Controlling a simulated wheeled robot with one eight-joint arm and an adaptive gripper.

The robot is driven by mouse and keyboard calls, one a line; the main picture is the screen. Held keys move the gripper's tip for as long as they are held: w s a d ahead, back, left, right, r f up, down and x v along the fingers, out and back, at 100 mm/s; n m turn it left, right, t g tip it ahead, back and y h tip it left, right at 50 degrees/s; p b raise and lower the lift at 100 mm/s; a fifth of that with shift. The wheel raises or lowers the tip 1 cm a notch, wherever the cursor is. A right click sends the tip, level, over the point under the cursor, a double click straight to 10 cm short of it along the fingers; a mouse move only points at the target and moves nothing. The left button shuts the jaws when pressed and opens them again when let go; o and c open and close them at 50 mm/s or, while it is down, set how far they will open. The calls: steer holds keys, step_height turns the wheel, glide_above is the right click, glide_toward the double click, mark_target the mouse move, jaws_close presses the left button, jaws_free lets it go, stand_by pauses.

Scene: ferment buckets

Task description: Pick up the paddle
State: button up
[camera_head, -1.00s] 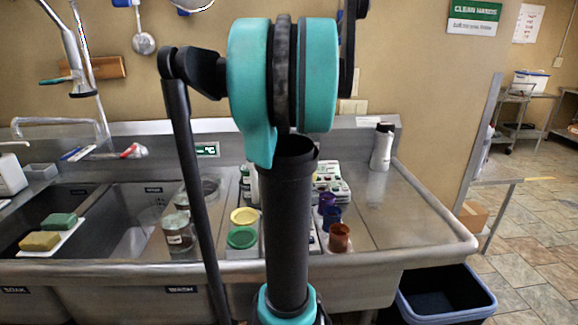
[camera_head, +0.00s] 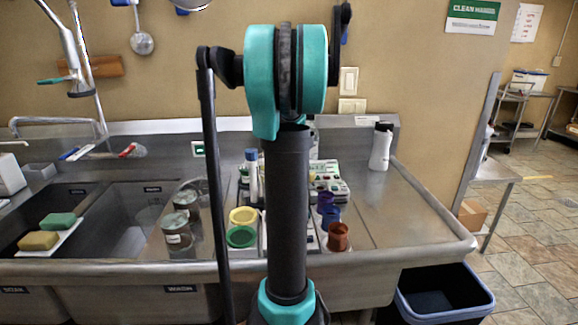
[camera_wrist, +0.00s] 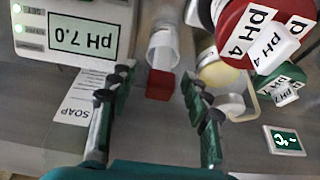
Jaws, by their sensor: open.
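I cannot make out a thing that is surely the paddle in either view. My gripper (camera_wrist: 158,76) is open, its two dark fingers apart in the wrist view. Between and beyond the fingertips are a red block (camera_wrist: 160,86) and a clear tube (camera_wrist: 163,45); neither is gripped. A red-and-white container labelled pH 4 (camera_wrist: 240,38) is to the right. In the head view, my arm hides the gripper and part of the counter.
The steel sink counter (camera_head: 410,220) holds a yellow cup (camera_head: 243,216), a green cup (camera_head: 241,237), a brown cup (camera_head: 338,237) and jars (camera_head: 177,232). A white bottle (camera_head: 381,147) stands at the back. The counter's right side is clear. A dark bin (camera_head: 440,300) stands below.

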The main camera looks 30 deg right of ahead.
steer(key=c, duration=1.1)
